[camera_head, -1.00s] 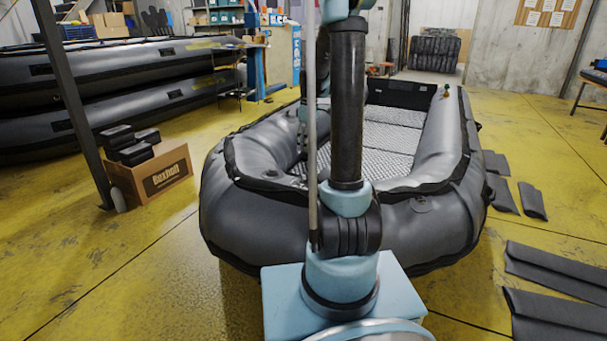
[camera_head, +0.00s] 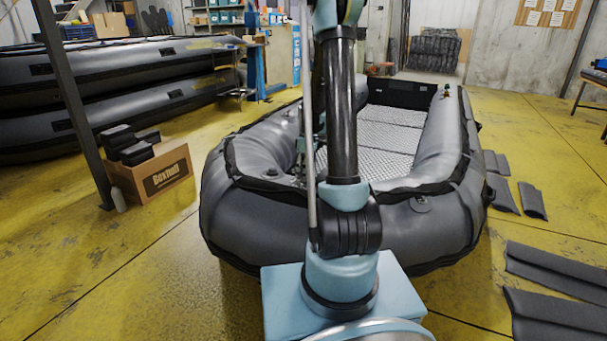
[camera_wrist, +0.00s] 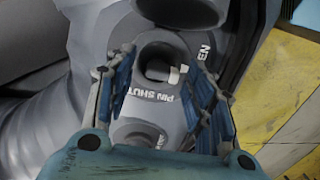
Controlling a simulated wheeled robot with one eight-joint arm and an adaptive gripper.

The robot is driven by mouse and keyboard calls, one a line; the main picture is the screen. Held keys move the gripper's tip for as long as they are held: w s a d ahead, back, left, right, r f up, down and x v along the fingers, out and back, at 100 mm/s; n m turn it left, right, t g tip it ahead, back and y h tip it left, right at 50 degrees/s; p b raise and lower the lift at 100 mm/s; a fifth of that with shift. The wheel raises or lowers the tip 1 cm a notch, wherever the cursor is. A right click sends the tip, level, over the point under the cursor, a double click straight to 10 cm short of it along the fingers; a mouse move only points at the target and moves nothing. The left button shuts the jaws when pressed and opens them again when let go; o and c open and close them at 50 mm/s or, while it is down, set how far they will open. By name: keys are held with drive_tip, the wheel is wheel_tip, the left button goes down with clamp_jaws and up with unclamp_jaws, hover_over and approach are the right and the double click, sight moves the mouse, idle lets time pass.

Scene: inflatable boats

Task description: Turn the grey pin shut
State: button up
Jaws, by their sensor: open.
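In the wrist view a round grey valve sits on the grey boat's tube. Its collar (camera_wrist: 150,97) is printed "PIN SHUT", upside down, and a second word ending in "EN" shows at the upper right. The grey pin (camera_wrist: 158,71) stands in the dark recess of the valve, with a small pale tab on its right side. My gripper (camera_wrist: 161,68) is open. Its two blue fingers are on either side of the pin, apart from it as far as I can see. In the head view my arm hides the gripper and the valve.
The grey inflatable boat (camera_head: 250,215) stands before me on the yellow floor. A cardboard box (camera_head: 160,172) with black blocks and a dark post (camera_head: 75,100) are at the left. Stacked boats (camera_head: 110,70) are behind them. Dark flat pads (camera_head: 555,270) lie at the right.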

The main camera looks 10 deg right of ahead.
drive_tip(key=c, duration=1.1)
drive_tip(key=shift+o, duration=0.2)
drive_tip(key=shift+a, duration=0.15)
drive_tip(key=shift+m, duration=0.3)
